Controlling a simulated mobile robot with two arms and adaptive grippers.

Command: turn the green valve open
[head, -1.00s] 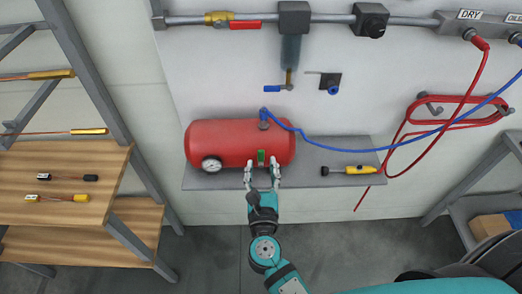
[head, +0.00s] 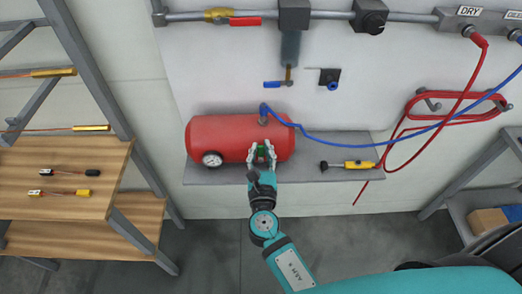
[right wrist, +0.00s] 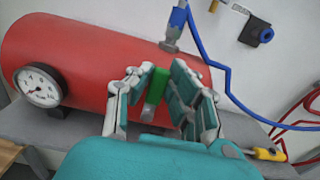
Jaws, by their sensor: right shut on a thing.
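The green valve (head: 261,153) is a small green handle on the front of the red tank (head: 218,136), right of its middle. In the right wrist view the valve (right wrist: 157,87) stands nearly upright, leaning slightly. My right gripper (head: 262,148) reaches up from below and is shut on the valve, with a finger on each side. In the right wrist view its fingers (right wrist: 160,76) partly cover the valve's base and the tank front. My left gripper is out of view.
A gauge (head: 212,159) is on the tank's lower left. A blue hose (head: 345,150) runs from the tank top to the right. A yellow tool (head: 358,165) lies on the grey shelf (head: 310,172). A wooden rack (head: 70,150) stands at left.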

